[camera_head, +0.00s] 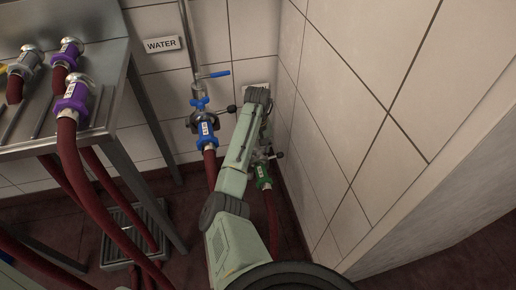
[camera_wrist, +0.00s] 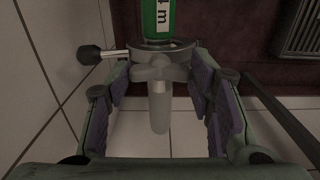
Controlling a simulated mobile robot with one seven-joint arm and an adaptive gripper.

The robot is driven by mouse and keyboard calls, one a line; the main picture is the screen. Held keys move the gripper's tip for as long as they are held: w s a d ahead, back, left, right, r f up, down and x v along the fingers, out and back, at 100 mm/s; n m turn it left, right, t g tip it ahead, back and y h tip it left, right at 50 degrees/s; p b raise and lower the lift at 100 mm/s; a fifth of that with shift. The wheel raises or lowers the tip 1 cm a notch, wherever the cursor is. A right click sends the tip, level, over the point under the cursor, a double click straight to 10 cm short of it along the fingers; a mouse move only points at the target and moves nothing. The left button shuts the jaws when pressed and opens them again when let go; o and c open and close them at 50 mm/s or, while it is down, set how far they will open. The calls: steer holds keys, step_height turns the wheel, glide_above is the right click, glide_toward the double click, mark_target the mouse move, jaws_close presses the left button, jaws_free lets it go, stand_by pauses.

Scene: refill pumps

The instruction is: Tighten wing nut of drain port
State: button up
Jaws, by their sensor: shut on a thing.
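In the wrist view, the grey wing nut (camera_wrist: 160,70) sits on the clamp below the green hose coupling (camera_wrist: 158,18). A pale rod or bolt (camera_wrist: 160,115) extends from it towards my palm. My gripper (camera_wrist: 160,80) has its purple-padded fingers on both sides of the wing nut, shut on its wings. A metal pin with a black knob (camera_wrist: 90,54) sticks out to the left of the clamp. In the head view, the green coupling (camera_head: 263,176) hangs low by the wall corner. My arm hides the wing nut and most of my gripper there.
A blue coupling (camera_head: 206,128) under the WATER sign (camera_head: 161,44) is close left of my arm. A tiled wall (camera_head: 340,130) stands close on the right. A metal table (camera_head: 115,95) with purple-collared hoses is at left. A floor grate (camera_wrist: 300,30) lies at upper right.

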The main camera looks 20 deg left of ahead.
steer(key=c, duration=0.4)
